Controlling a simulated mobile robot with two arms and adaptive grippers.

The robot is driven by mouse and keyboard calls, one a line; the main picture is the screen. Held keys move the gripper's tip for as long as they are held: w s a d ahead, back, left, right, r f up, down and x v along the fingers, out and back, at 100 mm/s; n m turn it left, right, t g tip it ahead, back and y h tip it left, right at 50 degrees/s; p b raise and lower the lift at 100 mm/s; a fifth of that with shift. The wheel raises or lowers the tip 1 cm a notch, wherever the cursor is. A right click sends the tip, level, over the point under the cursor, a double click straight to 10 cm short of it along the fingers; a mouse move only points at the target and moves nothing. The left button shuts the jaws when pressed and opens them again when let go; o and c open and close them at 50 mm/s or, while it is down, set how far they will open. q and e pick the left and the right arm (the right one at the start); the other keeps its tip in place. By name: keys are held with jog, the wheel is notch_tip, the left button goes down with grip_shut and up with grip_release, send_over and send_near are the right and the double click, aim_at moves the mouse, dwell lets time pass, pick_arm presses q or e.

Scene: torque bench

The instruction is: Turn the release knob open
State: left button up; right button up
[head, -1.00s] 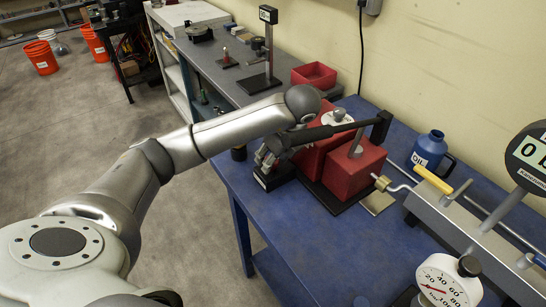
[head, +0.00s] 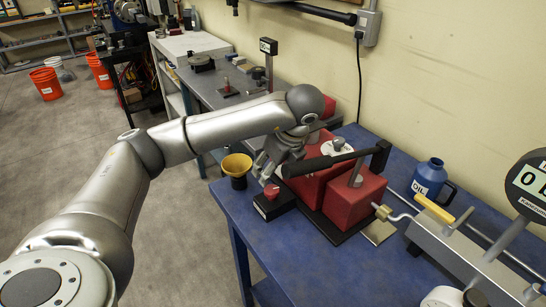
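A small red knob (head: 271,190), which looks like the release knob, sits on a black block (head: 279,204) with a white label at the left of the blue bench. My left gripper (head: 262,169) is just above and behind the knob, pointing down toward the block. Its fingertips look parted with nothing between them, and the knob shows clear below them. The label's writing is too small to read. My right gripper is not in view.
Red housings (head: 355,199) with a black lever (head: 320,163) stand right beside the gripper. A blue oil jug (head: 429,178) and grey rail fixture (head: 470,250) are at right. The blue bench (head: 310,262) is clear in front.

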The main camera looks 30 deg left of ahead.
aim_at(273, 190)
pick_arm(q)
jog(key=shift+r, duration=1.65)
jog(key=shift+s+f, duration=0.1)
